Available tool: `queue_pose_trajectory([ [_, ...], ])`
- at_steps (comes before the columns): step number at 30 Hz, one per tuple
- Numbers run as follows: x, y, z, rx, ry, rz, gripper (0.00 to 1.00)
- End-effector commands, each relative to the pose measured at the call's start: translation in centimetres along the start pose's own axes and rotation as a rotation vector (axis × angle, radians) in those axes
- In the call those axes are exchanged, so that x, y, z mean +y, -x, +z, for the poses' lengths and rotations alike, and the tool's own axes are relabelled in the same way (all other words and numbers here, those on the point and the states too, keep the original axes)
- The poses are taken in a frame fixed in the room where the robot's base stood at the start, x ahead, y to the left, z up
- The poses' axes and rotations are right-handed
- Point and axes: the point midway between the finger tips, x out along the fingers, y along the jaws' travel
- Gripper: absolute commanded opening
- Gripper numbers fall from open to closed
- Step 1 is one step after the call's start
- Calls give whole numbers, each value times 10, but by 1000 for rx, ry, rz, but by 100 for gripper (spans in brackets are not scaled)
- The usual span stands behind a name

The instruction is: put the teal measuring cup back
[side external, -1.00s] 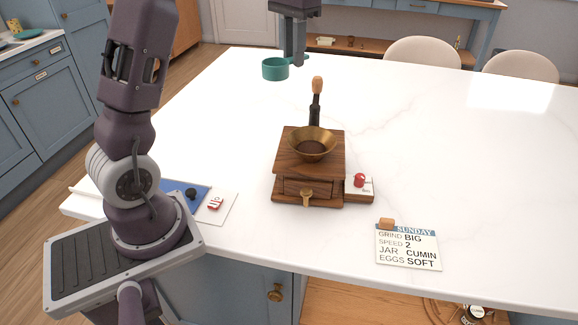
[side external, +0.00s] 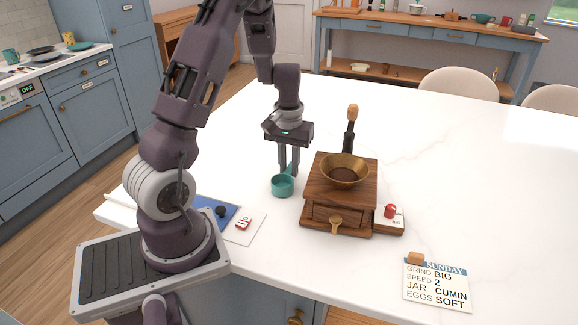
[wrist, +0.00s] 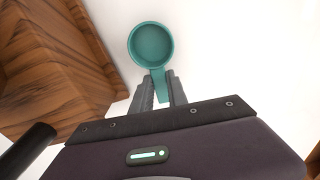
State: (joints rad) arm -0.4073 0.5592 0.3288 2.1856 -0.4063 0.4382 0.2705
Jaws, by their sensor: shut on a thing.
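The teal measuring cup (side external: 283,187) is just left of the wooden grinder in the side view, over the white counter. I cannot tell whether its base touches the counter. My gripper (side external: 289,173) points down and is shut on the cup's handle. In the wrist view the round bowl of the cup (wrist: 151,46) is open toward the camera and empty. The handle sits between the two fingers of my gripper (wrist: 159,88).
The wooden grinder (side external: 340,197) with a brass bowl (side external: 345,170) and upright crank stands close on the right. The counter's right side is largely clear.

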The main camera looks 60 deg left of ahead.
Motion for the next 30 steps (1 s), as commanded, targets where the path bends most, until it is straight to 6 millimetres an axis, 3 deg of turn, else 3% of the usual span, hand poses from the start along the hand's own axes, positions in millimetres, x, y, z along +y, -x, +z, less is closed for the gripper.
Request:
queue_pose_trajectory([
  [8, 0, -2, 0, 0, -1, 0, 0],
  [9, 0, -2, 0, 0, -1, 0, 21],
  [12, 0, -2, 0, 1, -1, 0, 41],
  [23, 1, 4, -1, 3, -3, 1, 41],
  [30, 1, 64, -2, 9, -4, 2, 41],
])
